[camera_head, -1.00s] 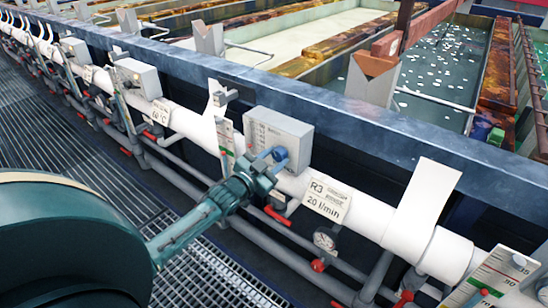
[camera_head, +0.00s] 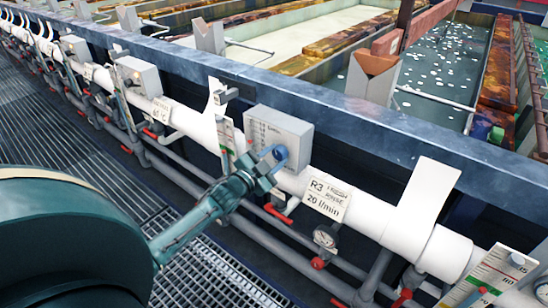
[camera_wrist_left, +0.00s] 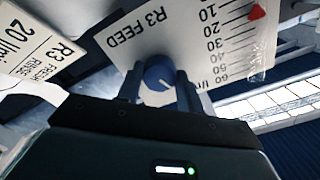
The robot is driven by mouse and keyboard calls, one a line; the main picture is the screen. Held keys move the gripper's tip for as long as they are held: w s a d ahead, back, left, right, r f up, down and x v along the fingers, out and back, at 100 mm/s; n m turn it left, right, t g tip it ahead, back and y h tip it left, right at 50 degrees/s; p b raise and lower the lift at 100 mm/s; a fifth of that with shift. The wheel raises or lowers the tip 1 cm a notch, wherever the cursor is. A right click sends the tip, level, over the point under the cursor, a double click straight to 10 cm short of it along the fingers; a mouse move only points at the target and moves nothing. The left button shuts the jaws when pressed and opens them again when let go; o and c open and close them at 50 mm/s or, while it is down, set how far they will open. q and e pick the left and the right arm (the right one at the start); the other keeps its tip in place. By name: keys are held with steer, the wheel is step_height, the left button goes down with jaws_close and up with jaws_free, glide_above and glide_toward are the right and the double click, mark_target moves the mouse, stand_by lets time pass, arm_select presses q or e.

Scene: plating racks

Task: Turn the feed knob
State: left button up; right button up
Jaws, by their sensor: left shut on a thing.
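The blue feed knob (camera_head: 280,153) sits on the front of a grey box (camera_head: 283,130) on the rail. My left gripper (camera_head: 268,165) is shut on the knob. In the left wrist view the knob (camera_wrist_left: 160,74) with its white pointer line is between the two fingers (camera_wrist_left: 160,90), under the label "R3 FEED". The scale plate (camera_wrist_left: 200,40) beside it runs from 10 to 60 l/min, with a red marker (camera_wrist_left: 257,12) near 10. A card (camera_head: 326,198) reads "R3" and "20 l/min"; part of it shows in the wrist view (camera_wrist_left: 35,45). My right gripper is not in view.
A white pipe (camera_head: 370,217) runs along the tank wall, with grey pipes and red valve handles (camera_head: 279,213) below. Open tanks (camera_head: 440,75) lie behind the wall. Grating floor (camera_head: 90,165) is at the left.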

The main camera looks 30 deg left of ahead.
arm_select(q)
steer(key=o, duration=1)
steer(key=shift+s, duration=0.1)
steer(key=s, duration=0.8)
steer(key=s+a, duration=0.1)
steer(key=s, duration=0.4)
steer(key=s+d+f+n+g, duration=0.2)
steer(key=s+d+f, duration=0.1)
steer(key=d, duration=0.4)
steer(key=s+d+f+n+g+h+p, duration=0.1)
steer(key=s+d+f+n+g, duration=0.1)
steer(key=s+d, duration=0.4)
steer(key=s+d+f+n+g+h+p, duration=0.1)
steer(key=s+d+f+g, duration=0.2)
steer(key=d, duration=0.6)
steer(key=shift+s+d+f+n, duration=0.15)
steer(key=shift+s+f+n, duration=0.05)
steer(key=shift+s+f, duration=0.4)
steer(key=shift+s+d+f+n, duration=0.2)
steer(key=shift+s+f, duration=0.15)
steer(key=shift+f, duration=0.35)
